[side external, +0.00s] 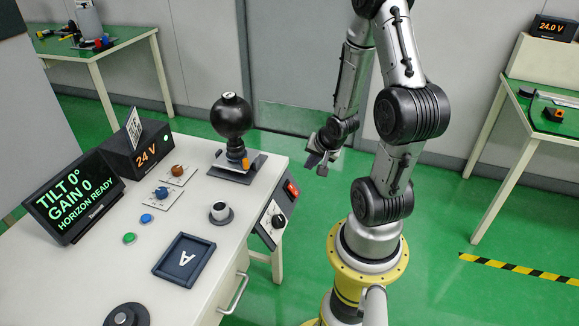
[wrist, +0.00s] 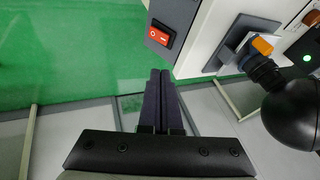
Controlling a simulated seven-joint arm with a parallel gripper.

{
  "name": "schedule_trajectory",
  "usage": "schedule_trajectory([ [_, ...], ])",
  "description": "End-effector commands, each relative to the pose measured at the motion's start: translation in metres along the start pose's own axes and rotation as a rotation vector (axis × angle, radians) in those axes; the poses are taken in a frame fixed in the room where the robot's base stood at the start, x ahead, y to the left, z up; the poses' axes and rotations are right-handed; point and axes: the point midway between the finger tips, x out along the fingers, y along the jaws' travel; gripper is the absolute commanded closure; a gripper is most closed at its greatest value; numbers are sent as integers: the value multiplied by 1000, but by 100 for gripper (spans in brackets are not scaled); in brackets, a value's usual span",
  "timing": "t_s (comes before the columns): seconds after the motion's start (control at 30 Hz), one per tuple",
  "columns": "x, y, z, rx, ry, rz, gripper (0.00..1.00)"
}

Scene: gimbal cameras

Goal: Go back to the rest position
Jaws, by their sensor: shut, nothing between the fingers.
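My gripper (side external: 318,160) hangs in the air to the right of the white work table (side external: 222,236), beyond its far right corner and clear of it. In the wrist view its two dark fingers (wrist: 160,84) lie side by side, shut, with nothing between them. The black ball camera (side external: 231,116) stands on its dark base plate at the far end of the table, left of my gripper. It also shows at the right edge of the wrist view (wrist: 296,112), with an orange part on its neck.
A red rocker switch (side external: 292,189) and a knob panel (side external: 272,222) sit on the table's right side. Open green floor lies around my gripper.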

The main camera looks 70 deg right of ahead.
Motion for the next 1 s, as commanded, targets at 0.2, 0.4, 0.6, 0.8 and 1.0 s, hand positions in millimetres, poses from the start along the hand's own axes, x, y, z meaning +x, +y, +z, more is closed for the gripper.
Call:
schedule_trajectory([
  [0.2, 0, -8, 4, -26, -6, -14, 100],
  [0.4, -36, -95, 4, -207, 65, -197, 100],
  [0.6, -123, -177, 32, -474, 118, -362, 100],
  [0.8, -224, -190, 83, -808, 99, -462, 100],
  [1.0, -278, -141, 119, -1127, -12, -459, 100],
])
